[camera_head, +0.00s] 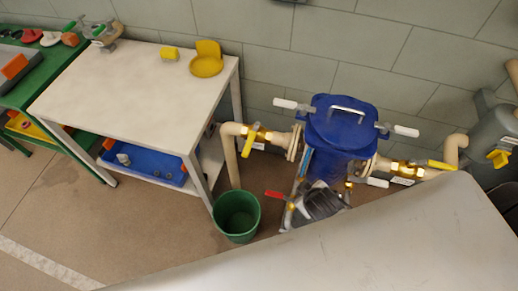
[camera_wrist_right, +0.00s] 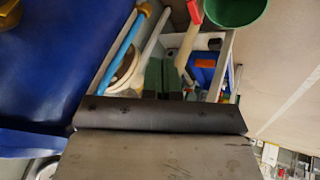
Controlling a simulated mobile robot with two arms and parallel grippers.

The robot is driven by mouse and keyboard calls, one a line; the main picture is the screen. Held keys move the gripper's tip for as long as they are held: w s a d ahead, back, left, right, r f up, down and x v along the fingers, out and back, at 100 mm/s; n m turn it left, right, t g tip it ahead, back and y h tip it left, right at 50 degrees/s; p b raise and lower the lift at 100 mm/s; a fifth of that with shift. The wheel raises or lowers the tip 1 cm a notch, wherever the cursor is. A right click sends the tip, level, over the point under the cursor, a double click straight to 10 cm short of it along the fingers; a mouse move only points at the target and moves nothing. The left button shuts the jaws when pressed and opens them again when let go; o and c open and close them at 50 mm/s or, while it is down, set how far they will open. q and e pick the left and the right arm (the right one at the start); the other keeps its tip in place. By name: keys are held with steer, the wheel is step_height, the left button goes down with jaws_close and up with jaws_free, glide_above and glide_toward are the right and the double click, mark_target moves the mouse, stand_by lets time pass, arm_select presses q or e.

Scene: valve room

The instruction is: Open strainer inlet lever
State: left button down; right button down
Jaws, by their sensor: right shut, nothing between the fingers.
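A blue strainer vessel (camera_head: 338,130) stands by the wall, with a pipe and brass valve on each side. The left valve (camera_head: 262,134) has a yellow lever (camera_head: 247,145) turned across its pipe. I cannot read the labels that name the inlet. My right gripper (camera_wrist_right: 162,77) is shut and empty in the wrist view, near a red handle (camera_wrist_right: 188,40). In the head view my grey right hand (camera_head: 318,203) is low before the vessel, apart from both yellow levers. My left gripper is out of view.
A green bucket (camera_head: 237,215) stands on the floor below the left valve. A white table (camera_head: 135,85) holds a yellow holder (camera_head: 207,60). White handles (camera_head: 293,105) stick out from the vessel's lid. A large pale surface fills the lower right foreground.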

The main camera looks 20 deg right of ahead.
steer(key=w+d+r+n+t, duration=0.1)
steer(key=w+r+n+t, duration=0.35)
steer(key=r, duration=0.35)
steer(key=w+r+n+t, duration=0.4)
steer(key=w+r, duration=0.2)
steer(key=r, duration=0.2)
steer(key=a+r+n+g+y+b, duration=0.1)
steer(key=a+r+n+g+y, duration=0.2)
steer(key=n+y, duration=0.7)
steer(key=a+r+n+g+y, duration=0.1)
steer(key=a+r+n+y, duration=0.25)
steer(key=n, duration=1.25)
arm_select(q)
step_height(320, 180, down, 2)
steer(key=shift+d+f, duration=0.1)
arm_select(e)
steer(key=d+f+n+g+h, duration=0.4)
steer(key=d+n+g, duration=0.2)
steer(key=d+n, duration=0.1)
steer(key=shift+s+d+f+n+h, duration=0.35)
steer(key=shift+d+f, duration=0.05)
steer(key=shift+d, duration=0.35)
